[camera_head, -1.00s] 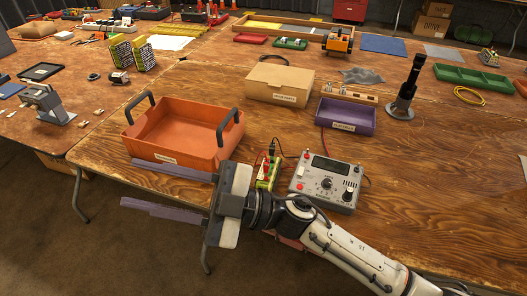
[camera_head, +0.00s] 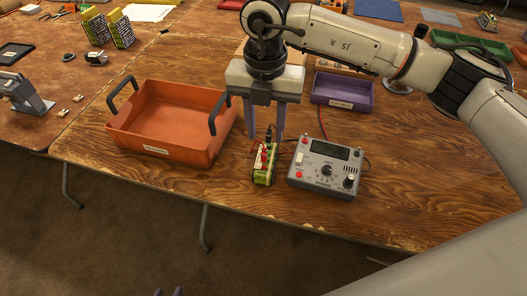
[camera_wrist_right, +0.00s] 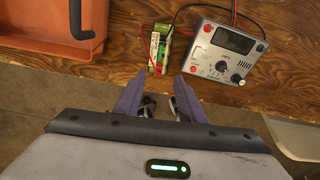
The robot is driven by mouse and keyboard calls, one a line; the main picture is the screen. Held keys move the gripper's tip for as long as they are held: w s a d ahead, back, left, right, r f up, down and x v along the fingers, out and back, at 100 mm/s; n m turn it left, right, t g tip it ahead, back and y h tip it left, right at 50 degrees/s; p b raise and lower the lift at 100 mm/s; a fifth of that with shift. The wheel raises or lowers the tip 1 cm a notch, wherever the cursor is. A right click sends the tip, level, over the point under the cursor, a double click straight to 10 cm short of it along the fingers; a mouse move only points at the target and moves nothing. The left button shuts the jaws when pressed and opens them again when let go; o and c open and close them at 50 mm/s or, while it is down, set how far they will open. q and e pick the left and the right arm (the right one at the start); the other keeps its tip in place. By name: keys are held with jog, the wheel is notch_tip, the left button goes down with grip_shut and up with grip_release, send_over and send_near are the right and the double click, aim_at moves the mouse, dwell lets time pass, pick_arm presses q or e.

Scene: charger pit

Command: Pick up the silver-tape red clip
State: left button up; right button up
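A yellow-green battery block (camera_head: 262,177) stands near the table's front edge. Small red clips (camera_head: 264,153) and dark leads sit at its top. The block also shows in the wrist view (camera_wrist_right: 157,48). The clips are too small to tell which carries silver tape. My right gripper (camera_head: 265,139) points down, open and empty, raised above the front-edge area. In the wrist view its purple fingers (camera_wrist_right: 159,80) are apart below the block, with floor behind them.
A grey meter box (camera_head: 325,168) with knobs and leads stands just right of the block. An orange bin (camera_head: 165,150) with dark handles is to its left. A purple bin (camera_head: 343,92) is behind. The table right of the meter is clear.

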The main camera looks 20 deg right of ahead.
aim_at(264, 152)
jog(key=f, duration=0.3)
jog(key=f+p, duration=0.1)
jog(key=f, duration=0.3)
jog(key=shift+s+a+f, duration=0.2)
jog(key=shift+f, duration=0.1)
jog(key=c, duration=0.9)
